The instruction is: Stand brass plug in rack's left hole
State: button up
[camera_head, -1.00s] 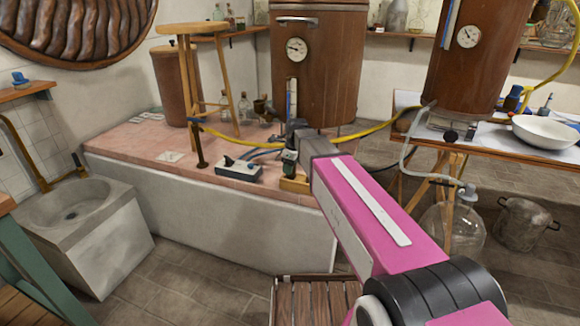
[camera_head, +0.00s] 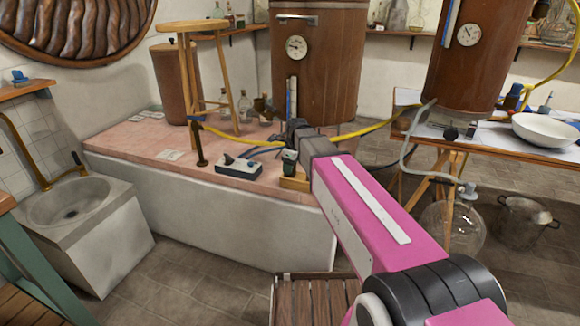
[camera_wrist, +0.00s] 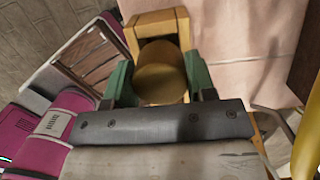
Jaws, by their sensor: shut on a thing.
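My gripper (camera_wrist: 160,82) has green fingers shut on the round brass plug (camera_wrist: 160,68) in the wrist view. The wooden rack (camera_wrist: 156,20) shows just beyond and around the plug. Its holes are hidden, and I cannot tell whether the plug touches the rack or is in a hole. In the head view, my gripper (camera_head: 289,164) is over the small yellow-brown rack (camera_head: 295,184) near the front edge of the pink tiled bench. The plug cannot be made out there.
A grey control box (camera_head: 240,167) with a cable stands left of the rack on the bench (camera_head: 135,146). A dark upright rod (camera_head: 199,148) stands further left. A large copper-brown vessel (camera_head: 318,65) is behind, with a yellow hose (camera_head: 365,131) passing nearby.

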jog(key=shift+f, duration=0.7)
dwell(2.0)
jog(key=o, duration=1.1)
jog(key=shift+c, duration=0.2)
jog(key=shift+r, duration=0.1)
jog(key=shift+r, duration=3.4)
jog(key=shift+s, duration=0.1)
